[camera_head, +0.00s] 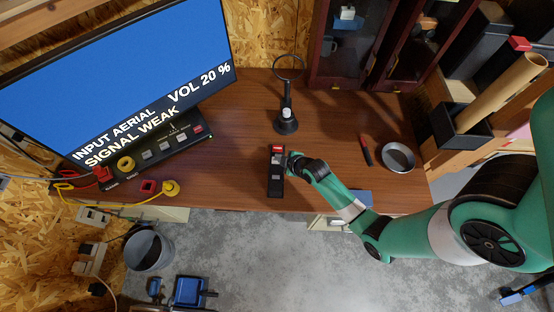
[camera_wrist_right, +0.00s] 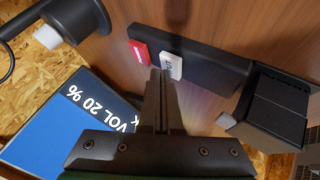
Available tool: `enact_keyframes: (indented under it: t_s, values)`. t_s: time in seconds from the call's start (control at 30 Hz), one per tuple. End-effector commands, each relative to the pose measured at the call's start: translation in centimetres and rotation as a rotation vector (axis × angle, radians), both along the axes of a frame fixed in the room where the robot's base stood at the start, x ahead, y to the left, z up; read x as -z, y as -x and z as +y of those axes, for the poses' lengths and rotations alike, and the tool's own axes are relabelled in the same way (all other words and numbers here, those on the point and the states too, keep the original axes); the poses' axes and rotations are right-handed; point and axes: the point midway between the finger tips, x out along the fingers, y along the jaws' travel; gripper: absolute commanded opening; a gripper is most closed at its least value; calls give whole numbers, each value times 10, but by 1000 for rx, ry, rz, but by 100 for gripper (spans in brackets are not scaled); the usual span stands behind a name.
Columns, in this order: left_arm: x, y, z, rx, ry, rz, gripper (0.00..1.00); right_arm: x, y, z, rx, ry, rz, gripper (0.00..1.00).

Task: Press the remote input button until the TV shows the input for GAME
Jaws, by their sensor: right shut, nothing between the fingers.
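The TV (camera_head: 120,70) at the upper left has a blue screen reading "INPUT AERIAL", "SIGNAL WEAK" and "VOL 20 %". Part of its screen also shows in the right wrist view (camera_wrist_right: 70,120). The black remote (camera_head: 275,188) lies near the desk's front edge. In the right wrist view the remote (camera_wrist_right: 205,65) has a red button (camera_wrist_right: 138,52) and a white button (camera_wrist_right: 168,66) whose lettering I cannot read clearly. My right gripper (camera_head: 288,160) is shut and empty, its fingertips (camera_wrist_right: 160,75) at the white button's edge. Whether they touch it, I cannot tell. My left gripper is not in view.
A black stand with a ring (camera_head: 286,122) is behind the remote. A round metal dish (camera_head: 398,157) and a red-and-black pen-like item (camera_head: 366,151) lie to the right. A black panel with plugs and cables (camera_head: 150,150) sits below the TV.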

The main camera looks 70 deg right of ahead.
Motion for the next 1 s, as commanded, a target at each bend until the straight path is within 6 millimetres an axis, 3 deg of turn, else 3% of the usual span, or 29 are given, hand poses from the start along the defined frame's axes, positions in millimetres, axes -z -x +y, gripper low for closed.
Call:
enact_keyframes:
  t_s: [0.7, 1.0]
  values:
    - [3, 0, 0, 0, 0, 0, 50, 5, 0, 0, 0, 0, 0, 0]
    - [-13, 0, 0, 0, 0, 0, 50, -11, 0, 0, 0, 0, 0, 0]
